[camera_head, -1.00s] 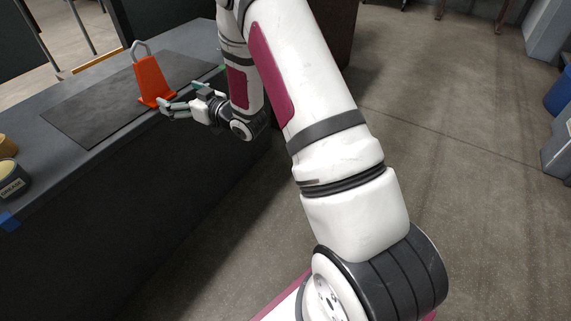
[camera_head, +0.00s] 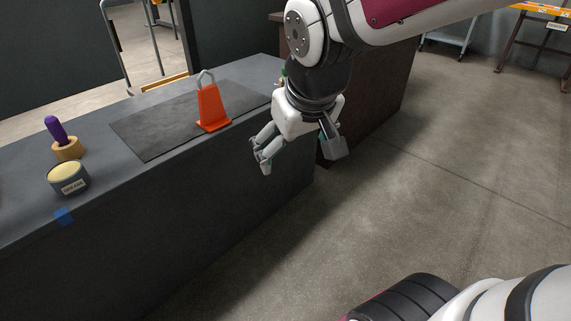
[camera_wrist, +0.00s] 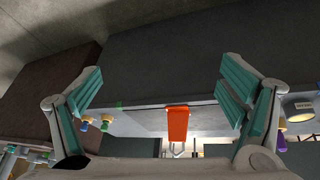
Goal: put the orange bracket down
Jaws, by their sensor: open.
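The orange bracket (camera_head: 211,108) stands upright on the dark mat (camera_head: 150,135) on the counter, with a grey loop at its top. In the wrist view the bracket (camera_wrist: 178,124) shows beyond and between my fingers, well apart from them. My gripper (camera_head: 264,152) is open and empty, to the right of the bracket and off the counter's front edge. Its teal finger pads (camera_wrist: 162,92) are spread wide in the wrist view.
A grease tin (camera_head: 68,178) and a purple-handled tool (camera_head: 55,128) in a round tan holder (camera_head: 68,149) stand on the counter's left part. Blue tape (camera_head: 64,216) marks its front edge. A brown cabinet (camera_head: 366,95) stands behind my gripper. The floor on the right is open.

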